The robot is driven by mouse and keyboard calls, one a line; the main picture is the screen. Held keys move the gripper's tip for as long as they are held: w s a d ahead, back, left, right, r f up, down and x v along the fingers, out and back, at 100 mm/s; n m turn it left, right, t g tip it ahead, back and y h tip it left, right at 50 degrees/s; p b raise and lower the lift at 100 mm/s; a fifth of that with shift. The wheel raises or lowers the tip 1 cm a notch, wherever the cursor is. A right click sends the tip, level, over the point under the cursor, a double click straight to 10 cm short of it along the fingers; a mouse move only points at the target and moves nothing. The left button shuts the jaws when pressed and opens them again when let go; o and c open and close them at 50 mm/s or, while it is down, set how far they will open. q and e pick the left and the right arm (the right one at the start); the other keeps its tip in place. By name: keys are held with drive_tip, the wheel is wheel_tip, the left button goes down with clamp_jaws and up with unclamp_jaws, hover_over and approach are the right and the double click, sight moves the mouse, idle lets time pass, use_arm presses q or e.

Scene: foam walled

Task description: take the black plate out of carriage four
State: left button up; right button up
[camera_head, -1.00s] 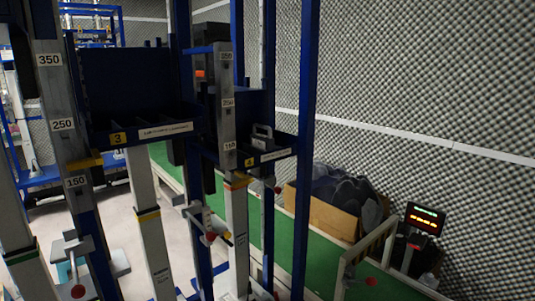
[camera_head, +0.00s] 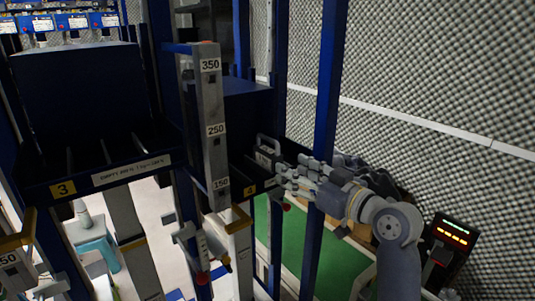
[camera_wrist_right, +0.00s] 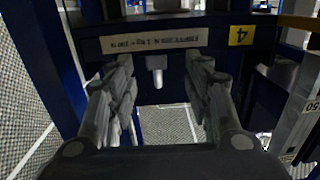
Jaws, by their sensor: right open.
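Carriage four (camera_head: 238,172) is a dark blue tray with a yellow tag marked 4, partly behind a grey numbered post. Its front also shows upside down in the right wrist view (camera_wrist_right: 215,38). A grey piece with a handle (camera_head: 268,147) stands in the carriage. I cannot make out a black plate; the carriage's inside is dark and partly hidden. My right gripper (camera_head: 291,172) is open, at the right end of the carriage's front. My left gripper is not in view.
The numbered post (camera_head: 212,120) and a blue upright (camera_head: 326,100) stand either side of the carriage's front. Carriage three (camera_head: 100,180) is to the left. A green surface (camera_head: 335,255) lies below, with a lit display (camera_head: 453,232) at the right. A foam wall is behind.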

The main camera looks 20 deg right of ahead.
sight(279, 155)
drive_tip(key=w, duration=0.1)
drive_tip(key=w+a+r+p, duration=0.1)
drive_tip(key=w, duration=0.2)
drive_tip(key=shift+w+a+r+p, duration=0.25)
drive_tip(key=shift+w+r+p, duration=0.05)
drive_tip(key=shift+w+r, duration=0.1)
drive_tip(key=shift+w+a+f, duration=0.2)
drive_tip(key=shift+w, duration=0.35)
drive_tip(key=shift+w+p, duration=0.25)
drive_tip(key=shift+p, duration=0.15)
drive_tip(key=p+x, duration=0.2)
drive_tip(key=x, duration=0.2)
drive_tip(key=shift+a, duration=0.1)
drive_tip(key=shift+w+a+f, duration=0.1)
drive_tip(key=shift+w, duration=0.15)
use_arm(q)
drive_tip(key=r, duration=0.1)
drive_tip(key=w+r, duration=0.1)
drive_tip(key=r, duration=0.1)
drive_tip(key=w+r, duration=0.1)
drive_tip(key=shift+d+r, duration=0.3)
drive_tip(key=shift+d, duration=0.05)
use_arm(e)
drive_tip(key=shift+s, duration=0.1)
